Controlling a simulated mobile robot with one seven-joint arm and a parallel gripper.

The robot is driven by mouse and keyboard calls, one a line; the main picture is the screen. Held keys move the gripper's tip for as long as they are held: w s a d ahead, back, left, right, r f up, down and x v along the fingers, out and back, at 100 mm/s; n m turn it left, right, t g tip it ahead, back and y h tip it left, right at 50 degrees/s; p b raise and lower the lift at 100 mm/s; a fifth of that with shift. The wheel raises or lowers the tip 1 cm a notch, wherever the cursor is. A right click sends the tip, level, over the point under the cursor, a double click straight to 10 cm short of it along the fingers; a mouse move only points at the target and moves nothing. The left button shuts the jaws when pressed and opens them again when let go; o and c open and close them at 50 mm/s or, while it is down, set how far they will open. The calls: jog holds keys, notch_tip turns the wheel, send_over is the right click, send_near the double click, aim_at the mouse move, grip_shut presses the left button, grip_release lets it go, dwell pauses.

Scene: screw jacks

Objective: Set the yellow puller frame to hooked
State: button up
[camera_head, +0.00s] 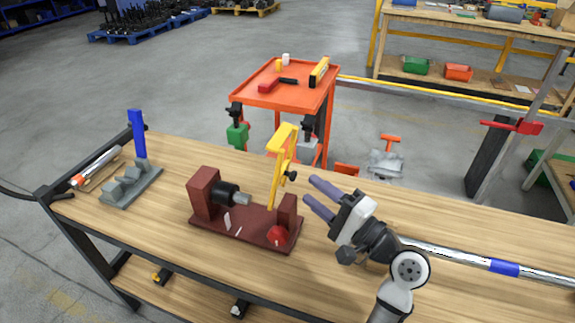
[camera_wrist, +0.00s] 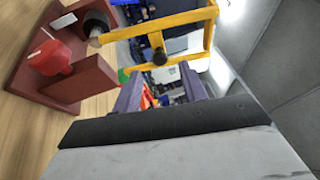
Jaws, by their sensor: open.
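The yellow puller frame (camera_head: 281,168) stands upright on a dark red fixture (camera_head: 245,222) on the wooden bench in the head view. A black knob (camera_head: 291,176) sits on its side. In the wrist view the yellow frame (camera_wrist: 165,32) crosses the top of the picture, with its black knob (camera_wrist: 159,57) near the middle. The fixture carries a black and grey cylinder (camera_head: 232,194) at left and a red knob (camera_head: 277,235) at right. My gripper (camera_head: 315,195) is open and empty, just right of the frame and apart from it. Its purple fingers point toward the frame.
A grey stepped block (camera_head: 131,184) and an upright blue bar (camera_head: 137,134) stand at the bench's left end. A long metal bar with a blue band (camera_head: 504,268) lies at right. An orange cart (camera_head: 284,86) stands behind the bench. The bench's front left is clear.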

aim_at(283, 171)
jog(key=p+x, duration=0.2)
jog(key=x, duration=0.6)
jog(key=shift+w+a, duration=0.15)
grip_shut()
